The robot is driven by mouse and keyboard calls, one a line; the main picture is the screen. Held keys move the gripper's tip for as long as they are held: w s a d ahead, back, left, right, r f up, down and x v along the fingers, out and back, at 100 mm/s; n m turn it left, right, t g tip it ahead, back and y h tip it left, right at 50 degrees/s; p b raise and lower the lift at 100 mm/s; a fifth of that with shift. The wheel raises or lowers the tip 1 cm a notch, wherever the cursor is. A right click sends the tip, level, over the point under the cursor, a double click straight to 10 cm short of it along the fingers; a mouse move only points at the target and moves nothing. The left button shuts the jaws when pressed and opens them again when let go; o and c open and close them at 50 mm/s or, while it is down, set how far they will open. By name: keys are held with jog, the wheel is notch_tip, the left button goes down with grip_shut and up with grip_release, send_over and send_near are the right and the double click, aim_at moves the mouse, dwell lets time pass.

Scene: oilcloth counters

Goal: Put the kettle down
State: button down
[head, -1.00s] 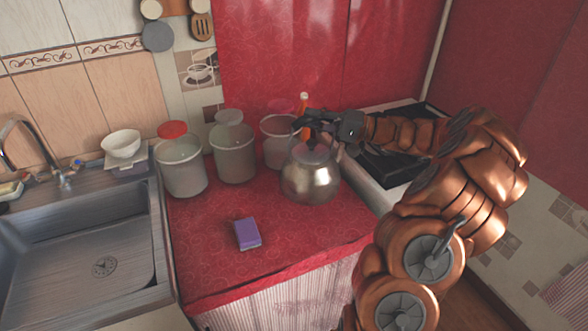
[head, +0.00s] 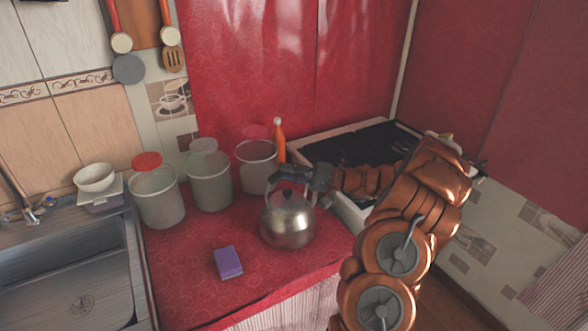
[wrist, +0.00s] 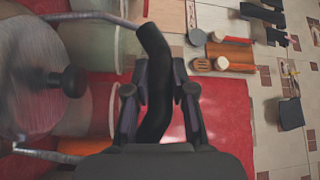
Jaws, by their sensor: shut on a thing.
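The kettle (head: 287,226) is shiny metal with a dark lid knob and a black arched handle. It is upright over the red counter (head: 190,265), in front of the rightmost container. I cannot tell whether its base touches the cloth. My gripper (head: 303,176) comes from the right and is shut on the top of the handle. In the wrist view the black handle (wrist: 155,85) passes between my two fingers. The kettle's body and knob (wrist: 66,82) show there at the left, partly cut off by the frame edge.
Several pale containers (head: 157,200) stand behind the kettle, with an orange bottle (head: 279,140) next to the rightmost. A purple sponge (head: 228,262) lies left of the kettle. The stove (head: 352,146) is behind right, the sink (head: 75,285) left. Bare cloth surrounds the sponge.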

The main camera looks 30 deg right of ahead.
jog(key=shift+f+b, duration=0.2)
jog(key=shift+b, duration=0.1)
jog(key=c, duration=1)
grip_release()
jog(key=shift+r, duration=0.1)
